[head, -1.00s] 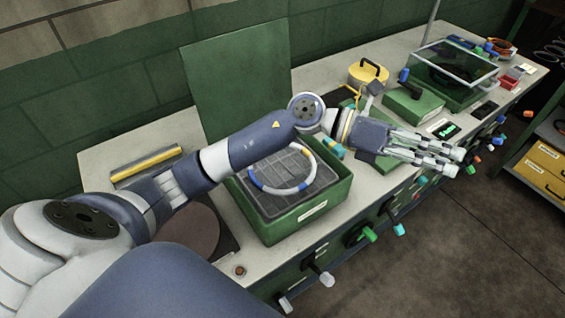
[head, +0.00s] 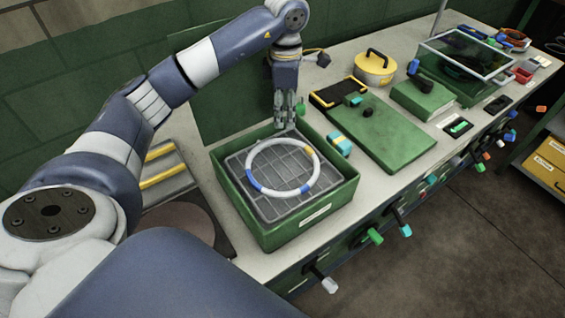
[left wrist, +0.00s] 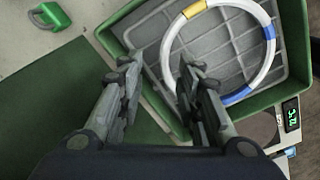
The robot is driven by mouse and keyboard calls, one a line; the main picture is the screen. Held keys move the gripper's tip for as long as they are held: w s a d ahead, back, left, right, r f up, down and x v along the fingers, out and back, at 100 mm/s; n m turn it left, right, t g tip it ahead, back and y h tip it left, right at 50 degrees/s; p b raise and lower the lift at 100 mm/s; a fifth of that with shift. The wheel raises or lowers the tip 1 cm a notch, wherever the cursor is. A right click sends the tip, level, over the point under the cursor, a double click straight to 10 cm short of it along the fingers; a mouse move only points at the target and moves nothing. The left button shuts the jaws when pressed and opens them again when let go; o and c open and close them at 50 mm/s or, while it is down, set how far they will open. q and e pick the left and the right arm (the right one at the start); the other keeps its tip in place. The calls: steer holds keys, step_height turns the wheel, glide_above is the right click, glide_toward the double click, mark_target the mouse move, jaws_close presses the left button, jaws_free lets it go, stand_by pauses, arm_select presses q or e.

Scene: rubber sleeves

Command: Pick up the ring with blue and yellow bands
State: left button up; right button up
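The white ring with blue and yellow bands (head: 252,182) lies flat on the grey grid inside the green box (head: 340,202). It also shows in the left wrist view (left wrist: 270,60), at the right, partly behind a finger. My left gripper (head: 285,124) points down above the back edge of the box, just behind the ring. In the left wrist view its fingers (left wrist: 158,68) are apart with nothing between them, and the ring lies to the right of that gap. My right gripper shows in neither view.
A yellow pot (head: 374,70) stands farther back. A green panel (head: 222,90) rises behind the box. Knobs stick out of the bench front.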

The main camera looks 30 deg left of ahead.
mark_target(284, 139)
arm_select(q)
steer(key=shift+f, duration=0.95)
steer(key=f+p, duration=0.1)
steer(key=f, duration=0.1)
steer(key=f+p, duration=0.1)
steer(key=f, duration=0.1)
steer(key=shift+s+p, duration=0.3)
steer(key=shift+s, duration=0.1)
steer(key=shift+w+f, duration=0.1)
steer(key=shift+f, duration=0.6)
jaws_close()
